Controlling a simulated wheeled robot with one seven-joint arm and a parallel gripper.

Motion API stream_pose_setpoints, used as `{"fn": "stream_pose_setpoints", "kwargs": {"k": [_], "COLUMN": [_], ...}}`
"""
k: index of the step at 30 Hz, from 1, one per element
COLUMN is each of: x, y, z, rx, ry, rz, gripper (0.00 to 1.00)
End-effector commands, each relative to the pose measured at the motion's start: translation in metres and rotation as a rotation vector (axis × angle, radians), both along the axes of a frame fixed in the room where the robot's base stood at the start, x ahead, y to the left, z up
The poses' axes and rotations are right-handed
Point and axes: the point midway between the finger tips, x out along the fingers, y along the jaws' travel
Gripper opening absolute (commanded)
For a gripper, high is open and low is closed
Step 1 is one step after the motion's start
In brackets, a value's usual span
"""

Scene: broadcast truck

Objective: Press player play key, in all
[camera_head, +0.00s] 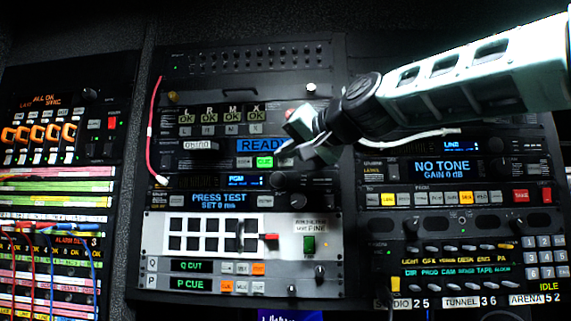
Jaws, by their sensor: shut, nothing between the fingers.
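The player unit is a dark rack panel in the middle rack with a blue display (258,146) that reads "READ", its last part covered by my gripper. Just below the display is a lit green key (264,161) marked CUE. No key marked play can be made out; the part of the panel right of the CUE key is behind my gripper. My gripper (287,155) is shut and empty, reaching in from the upper right. Its tips overlap the right end of the display and the area beside the CUE key. I cannot tell whether they touch the panel.
Below are a PRESS TEST display (219,198) and a white-faced panel (156,232) with a red-tipped lever (270,237). A red cable (152,130) hangs at the rack's left edge. A NO TONE unit (443,170) stands to the right, a patch bay (50,210) to the left.

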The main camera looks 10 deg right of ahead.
Motion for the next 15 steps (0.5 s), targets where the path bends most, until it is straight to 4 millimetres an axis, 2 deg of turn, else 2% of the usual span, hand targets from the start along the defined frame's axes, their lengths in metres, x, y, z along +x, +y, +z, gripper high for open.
{"fn": "stream_pose_setpoints", "kwargs": {"k": [6, 15], "x": [0.028, 0.042], "y": [-0.006, -0.008], "z": [0.001, 0.0], "rx": [0.001, 0.0], "ry": [0.0, 0.0], "rz": [-0.001, 0.001], "gripper": [0.0, 0.0]}}
